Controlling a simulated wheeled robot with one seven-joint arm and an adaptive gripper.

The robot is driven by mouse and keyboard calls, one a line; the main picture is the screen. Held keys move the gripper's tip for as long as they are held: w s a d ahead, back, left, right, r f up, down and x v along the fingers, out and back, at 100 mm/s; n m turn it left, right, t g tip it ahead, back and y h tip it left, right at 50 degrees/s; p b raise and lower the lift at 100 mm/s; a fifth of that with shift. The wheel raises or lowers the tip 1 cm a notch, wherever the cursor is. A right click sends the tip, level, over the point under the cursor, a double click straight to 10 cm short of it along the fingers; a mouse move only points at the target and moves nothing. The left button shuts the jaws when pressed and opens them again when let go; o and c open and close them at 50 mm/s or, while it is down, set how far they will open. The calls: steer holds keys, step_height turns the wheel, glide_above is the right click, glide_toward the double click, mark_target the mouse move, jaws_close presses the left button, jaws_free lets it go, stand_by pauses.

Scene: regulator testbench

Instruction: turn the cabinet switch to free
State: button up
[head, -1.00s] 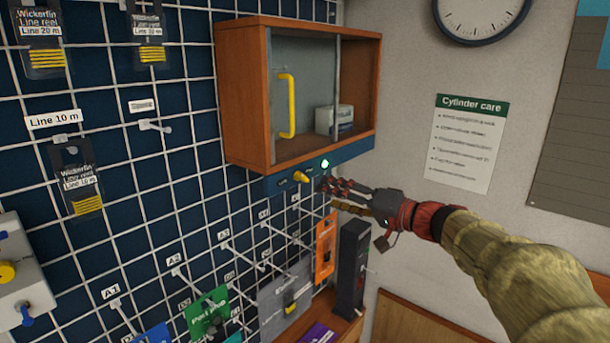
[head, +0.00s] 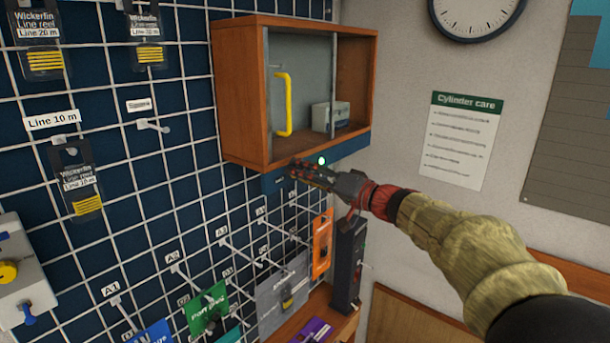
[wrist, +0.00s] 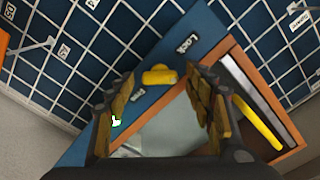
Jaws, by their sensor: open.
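The cabinet (head: 240,95) is a wooden box with a glazed sliding front and a blue strip (head: 272,184) under it. The cabinet switch (wrist: 159,76) is a small yellow knob on that strip, seen between my fingertips in the wrist view. A "Lock" label (wrist: 180,50) lies to its upper right, and a small label (wrist: 137,90), too blurred to read, to its lower left. I cannot tell which the knob points at. My gripper (head: 297,168) is open, its fingers on either side of the knob. Contact is unclear. In the head view my gripper hides the knob.
A lit green lamp (head: 321,160) sits on the strip beside the switch. The cabinet has a yellow door handle (head: 284,104) above. Pegs and hanging cards, including an orange one (head: 321,244), are on the grid wall below. A dark upright device (head: 348,265) stands beneath.

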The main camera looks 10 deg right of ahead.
steer(key=c, duration=0.3)
steer(key=c, duration=0.8)
steer(key=shift+c, duration=0.3)
steer(key=shift+f+m+b, duration=0.1)
steer(key=shift+m+b, duration=0.3)
steer(key=shift+b, duration=0.1)
steer(key=m+b, duration=0.3)
steer(key=m, duration=1.4)
steer(key=shift+f, duration=0.2)
